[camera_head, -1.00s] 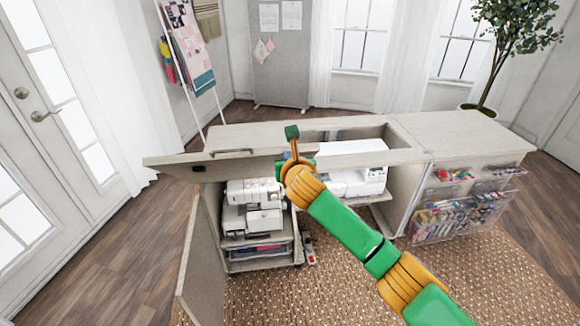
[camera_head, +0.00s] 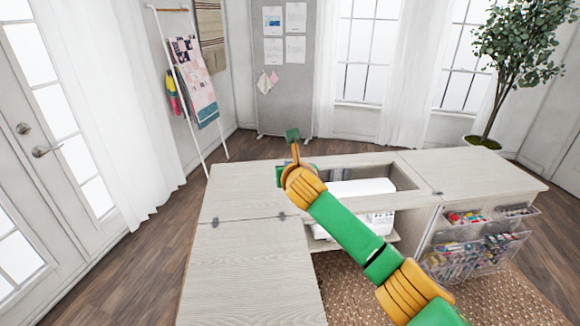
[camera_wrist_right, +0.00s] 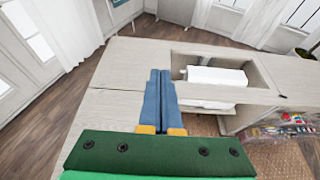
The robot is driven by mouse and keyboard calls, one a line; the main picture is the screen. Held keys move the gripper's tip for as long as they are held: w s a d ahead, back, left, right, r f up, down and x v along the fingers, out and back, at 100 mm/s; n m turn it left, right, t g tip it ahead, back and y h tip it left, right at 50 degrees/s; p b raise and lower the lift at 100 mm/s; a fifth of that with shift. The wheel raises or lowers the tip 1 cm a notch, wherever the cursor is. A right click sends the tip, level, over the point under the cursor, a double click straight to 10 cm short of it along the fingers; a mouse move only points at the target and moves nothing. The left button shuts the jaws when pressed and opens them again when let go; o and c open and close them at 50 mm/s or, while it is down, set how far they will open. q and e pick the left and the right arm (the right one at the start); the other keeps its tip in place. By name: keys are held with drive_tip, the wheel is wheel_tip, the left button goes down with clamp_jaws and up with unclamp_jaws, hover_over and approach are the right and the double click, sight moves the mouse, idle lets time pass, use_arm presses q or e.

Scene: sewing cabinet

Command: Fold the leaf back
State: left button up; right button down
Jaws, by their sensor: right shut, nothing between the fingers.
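The pale wood leaf (camera_head: 250,275) lies flat and level at the front left, reaching from the cabinet top toward me. Two small dark hinges, at the seam (camera_head: 215,223) and further right (camera_head: 282,215), join it to the cabinet top (camera_head: 240,190). A strip of the leaf shows at left in the wrist view (camera_wrist_right: 100,112). My right gripper (camera_wrist_right: 160,72) has its blue fingers shut and empty, over the cabinet top, left of the machine opening. I cannot tell whether they touch it. My left gripper is out of view.
A white sewing machine (camera_head: 360,190) sits in the opening right of my arm. Clear bins of coloured supplies (camera_head: 475,250) hang at the cabinet's right. A blanket ladder (camera_head: 180,90) and pinboard (camera_head: 285,75) stand behind. Floor at the left is free.

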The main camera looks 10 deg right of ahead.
use_arm(q)
drive_tip(key=shift+w, duration=0.2)
idle(0.4)
